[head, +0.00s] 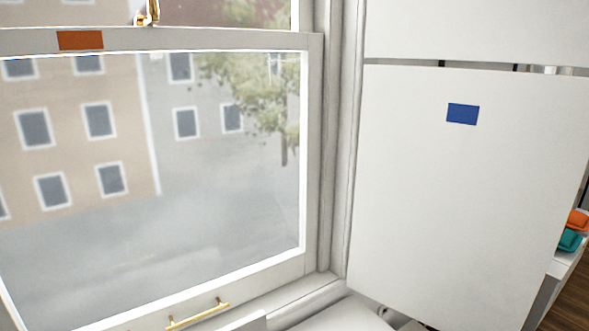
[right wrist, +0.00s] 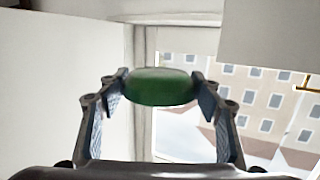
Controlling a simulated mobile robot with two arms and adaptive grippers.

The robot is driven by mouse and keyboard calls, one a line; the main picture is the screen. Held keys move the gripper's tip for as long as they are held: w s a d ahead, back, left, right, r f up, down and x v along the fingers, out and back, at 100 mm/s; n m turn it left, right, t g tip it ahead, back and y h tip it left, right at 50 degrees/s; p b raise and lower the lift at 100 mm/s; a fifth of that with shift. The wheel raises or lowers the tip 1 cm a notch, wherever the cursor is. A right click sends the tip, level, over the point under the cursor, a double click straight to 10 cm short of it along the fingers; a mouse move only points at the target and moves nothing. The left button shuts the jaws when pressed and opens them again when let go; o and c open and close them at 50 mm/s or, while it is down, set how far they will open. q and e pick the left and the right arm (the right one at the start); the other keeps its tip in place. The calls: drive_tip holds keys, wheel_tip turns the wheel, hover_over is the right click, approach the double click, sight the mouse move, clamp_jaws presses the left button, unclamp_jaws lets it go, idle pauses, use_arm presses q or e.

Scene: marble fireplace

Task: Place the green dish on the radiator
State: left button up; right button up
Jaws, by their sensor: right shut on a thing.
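The green dish (right wrist: 160,86) is in the right wrist view, seen edge-on as a rounded dark green shape. My right gripper (right wrist: 162,88) is shut on it, with one finger at each side of the dish. Neither the dish nor either gripper shows in the head view. I cannot make out the radiator for certain; a white surface (head: 345,318) shows in part at the bottom of the head view, below the window corner.
A large sash window (head: 150,170) with a brass handle (head: 198,313) fills the left. A tall white panel with a blue patch (head: 462,114) stands on the right. Beyond it, a teal item (head: 569,240) and an orange item (head: 578,220) sit on a white surface (head: 566,262).

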drive_tip(key=s+d+f+n+y, duration=0.1)
drive_tip(key=d+f, duration=0.1)
drive_tip(key=d, duration=0.3)
wheel_tip(320, 180, up, 14)
drive_tip(key=s+d+n+g+y, duration=0.1)
drive_tip(key=s+n+g+y, duration=0.15)
drive_tip(key=n+y, duration=0.2)
use_arm(q)
drive_tip(key=shift+s+a, duration=0.1)
drive_tip(key=shift+s, duration=0.1)
use_arm(e)
drive_tip(key=s+d+f+n+g+y, duration=0.1)
drive_tip(key=s+f+n+g+y, duration=0.1)
drive_tip(key=s+g+y, duration=0.1)
drive_tip(key=shift+s+d+f+n+g+y, duration=0.15)
drive_tip(key=shift+s+f+n+g+y, duration=0.35)
drive_tip(key=shift+s, duration=0.65)
drive_tip(key=shift+r, duration=0.1)
